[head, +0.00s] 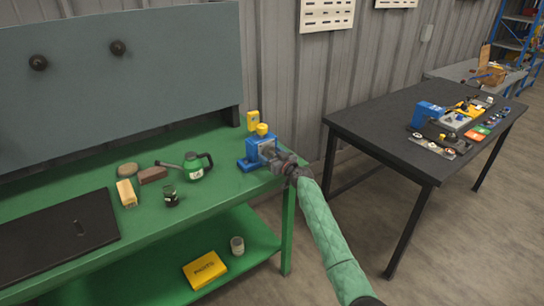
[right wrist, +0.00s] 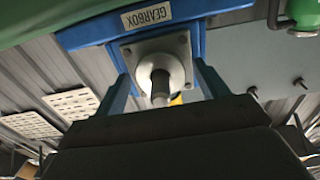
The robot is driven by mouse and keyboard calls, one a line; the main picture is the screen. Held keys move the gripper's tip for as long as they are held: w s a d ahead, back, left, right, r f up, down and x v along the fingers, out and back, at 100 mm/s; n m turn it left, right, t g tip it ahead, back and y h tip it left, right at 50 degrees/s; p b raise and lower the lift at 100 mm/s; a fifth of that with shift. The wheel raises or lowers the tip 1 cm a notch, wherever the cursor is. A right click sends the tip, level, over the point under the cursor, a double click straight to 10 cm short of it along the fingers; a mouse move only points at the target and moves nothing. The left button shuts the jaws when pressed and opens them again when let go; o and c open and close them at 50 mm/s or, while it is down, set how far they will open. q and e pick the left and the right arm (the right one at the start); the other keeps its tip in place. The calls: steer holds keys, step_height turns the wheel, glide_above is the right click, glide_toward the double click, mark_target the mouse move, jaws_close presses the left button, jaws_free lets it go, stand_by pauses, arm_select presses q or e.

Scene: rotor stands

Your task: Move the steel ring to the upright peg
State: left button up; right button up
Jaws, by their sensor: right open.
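A blue gearbox (head: 252,164) stands at the right end of the green bench. In the right wrist view a round grey steel piece, apparently the steel ring (right wrist: 150,60), sits around a shaft (right wrist: 160,88) that sticks out of the gearbox's square plate. My right gripper (head: 274,160) is in front of the gearbox. In the right wrist view its open fingers (right wrist: 165,92) stand on either side of the shaft and ring; contact cannot be told. My left gripper is out of view.
A green oil can (head: 194,168), a dark jar (head: 171,196), a brush (head: 126,193) and a brown block (head: 152,174) stand between plate and gearbox. A grey panel (head: 120,80) rises behind. A black table (head: 380,125) stands at right.

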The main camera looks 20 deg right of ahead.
steer(key=c, duration=0.9)
steer(key=shift+o, duration=0.2)
steer(key=shift+b, duration=0.4)
steer(key=shift+r, duration=0.1)
steer(key=v, duration=0.8)
steer(key=shift+s+p, duration=0.3)
steer(key=shift+p, duration=0.15)
steer(key=shift+d, duration=0.1)
